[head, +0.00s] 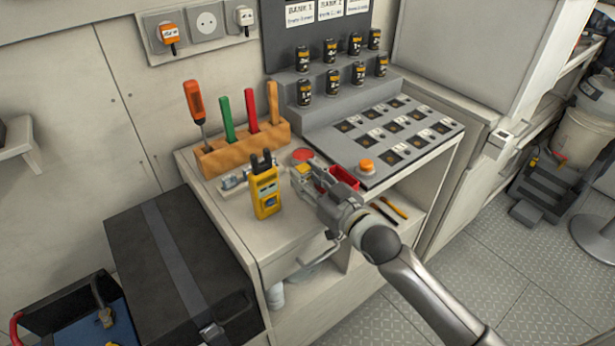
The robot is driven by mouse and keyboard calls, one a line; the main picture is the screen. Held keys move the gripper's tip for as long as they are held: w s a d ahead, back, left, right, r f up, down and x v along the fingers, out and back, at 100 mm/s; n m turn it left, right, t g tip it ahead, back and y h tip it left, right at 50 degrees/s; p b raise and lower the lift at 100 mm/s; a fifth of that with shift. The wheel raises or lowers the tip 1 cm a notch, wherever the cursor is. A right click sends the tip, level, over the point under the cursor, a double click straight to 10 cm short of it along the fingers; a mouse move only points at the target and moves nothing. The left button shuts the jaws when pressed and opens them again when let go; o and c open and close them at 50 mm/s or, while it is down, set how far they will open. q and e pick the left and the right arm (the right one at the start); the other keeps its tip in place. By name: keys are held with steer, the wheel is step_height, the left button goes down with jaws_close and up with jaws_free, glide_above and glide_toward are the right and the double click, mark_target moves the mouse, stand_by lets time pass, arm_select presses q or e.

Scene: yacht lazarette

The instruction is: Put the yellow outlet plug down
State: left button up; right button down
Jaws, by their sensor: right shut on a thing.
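My right gripper (304,182) reaches in from the lower right, over the workbench top (226,210). It is shut on a small yellow plug (302,169), mostly hidden by the fingers. I cannot tell whether the plug touches the bench. A red round disc (303,154) lies just behind it, and a red tray (344,177) is close on its right. A yellow handheld tester (265,192) stands upright just left of the gripper. My left gripper is not in view.
A wooden rack (242,150) holds a screwdriver and coloured handles behind. Wall sockets (206,22) are above. Bare bench top lies at front left.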

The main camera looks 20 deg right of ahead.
steer(key=c, duration=1.1)
jaws_free()
steer(key=shift+s+a+f, duration=0.1)
steer(key=shift+f, duration=0.25)
steer(key=shift+o, duration=0.2)
steer(key=shift+f, duration=0.1)
steer(key=shift+r, duration=0.2)
steer(key=r+v, duration=0.1)
steer(key=v, duration=1.1)
steer(key=shift+r, duration=0.3)
